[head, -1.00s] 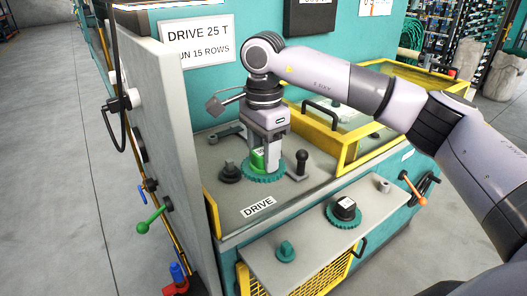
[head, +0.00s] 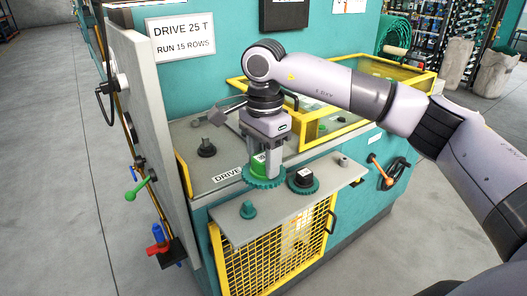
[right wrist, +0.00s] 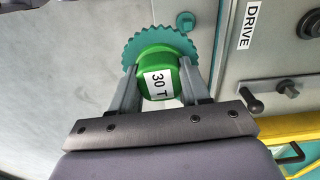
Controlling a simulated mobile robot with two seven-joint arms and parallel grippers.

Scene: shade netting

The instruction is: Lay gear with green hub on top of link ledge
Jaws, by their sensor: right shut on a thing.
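The gear with green hub (head: 264,181) is teal and toothed, and it hangs level in my right gripper (head: 263,160). The right wrist view shows the fingers on both sides of its green hub (right wrist: 157,66), labelled "30 T". The link ledge, a grey shelf (head: 290,211) on the machine's front, lies under or just behind the gear in the head view; I cannot tell whether they touch. A teal gear with a black hub (head: 303,181) sits on the ledge, right of the held gear. My left gripper is not in view.
A small teal knob (head: 248,210) stands on the ledge's left part. The machine deck behind carries a "DRIVE" label (head: 228,174), a black knob (head: 206,147) and a yellow-framed guard (head: 330,125). The ledge's right end is mostly clear, with a small grey peg (head: 342,160).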

